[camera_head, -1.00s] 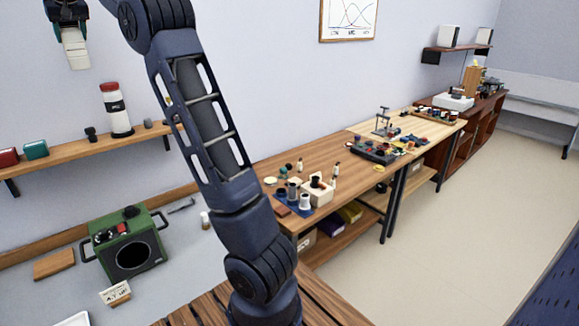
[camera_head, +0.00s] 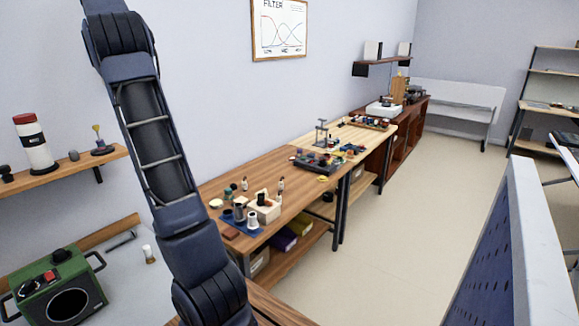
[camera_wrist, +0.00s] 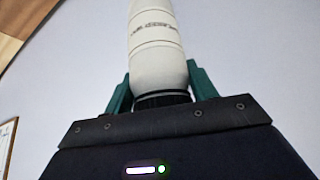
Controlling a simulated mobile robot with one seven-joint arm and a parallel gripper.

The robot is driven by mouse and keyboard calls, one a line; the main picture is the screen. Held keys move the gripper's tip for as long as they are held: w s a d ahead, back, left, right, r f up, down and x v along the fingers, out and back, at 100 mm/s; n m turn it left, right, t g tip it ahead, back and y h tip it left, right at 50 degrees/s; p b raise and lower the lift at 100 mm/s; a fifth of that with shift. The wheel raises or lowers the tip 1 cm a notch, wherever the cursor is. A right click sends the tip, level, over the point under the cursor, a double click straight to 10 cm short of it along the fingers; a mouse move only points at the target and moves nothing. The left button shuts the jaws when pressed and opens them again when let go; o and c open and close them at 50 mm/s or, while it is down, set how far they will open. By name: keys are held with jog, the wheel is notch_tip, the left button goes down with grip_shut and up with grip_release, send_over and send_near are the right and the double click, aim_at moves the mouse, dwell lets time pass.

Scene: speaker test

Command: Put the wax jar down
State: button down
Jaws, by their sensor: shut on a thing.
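A white, rounded jar (camera_wrist: 153,50) with dark printed lettering and a black ribbed band at its near end is in the wrist view. I take it for the wax jar. My gripper (camera_wrist: 160,72) has its teal fingers shut on both sides of it. The jar is held up against a plain wall, with no surface under it in view; its far end is cut off by the frame's top edge. In the head view my arm rises out of the top left, and neither gripper nor jar shows.
A wooden workbench (camera_head: 288,165) holds small jars and a pale block (camera_head: 265,210). A wall shelf (camera_head: 60,168) carries a red-topped white cylinder (camera_head: 36,146). A green machine (camera_head: 52,286) stands lower left. The floor (camera_head: 400,215) is clear; a blue perforated panel (camera_head: 487,270) stands right.

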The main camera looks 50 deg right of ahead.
jog(key=s+d+f+m+g+h, duration=0.15)
jog(key=s+d+f, duration=0.45)
jog(key=d, duration=0.6)
jog(key=s+d+f+m+h, duration=0.1)
jog(key=s+d+f+m, duration=0.2)
jog(key=d+f, duration=0.65)
jog(key=s+d+f+m+h, duration=0.15)
jog(key=s+d+f, duration=0.35)
jog(key=d, duration=0.8)
jog(key=s+d+f+m+g, duration=0.1)
jog(key=s+d+f+m, duration=0.1)
jog(key=s+d+f, duration=0.7)
jog(key=s+d+f+m+g, duration=0.15)
jog(key=s+d+f, duration=0.4)
jog(key=s, duration=0.75)
jog(key=s+d+f+m+g, duration=0.1)
jog(key=s+d+f+m, duration=0.2)
jog(key=s+d+f, duration=0.6)
notch_tip(320, 180, down, 18)
jog(key=s+a, duration=0.1)
jog(key=s, duration=0.1)
jog(key=shift+a+h, duration=0.3)
jog(key=shift+a, duration=0.1)
jog(key=shift+c, duration=2.4)
grip_release()
jog(key=shift+f, duration=0.15)
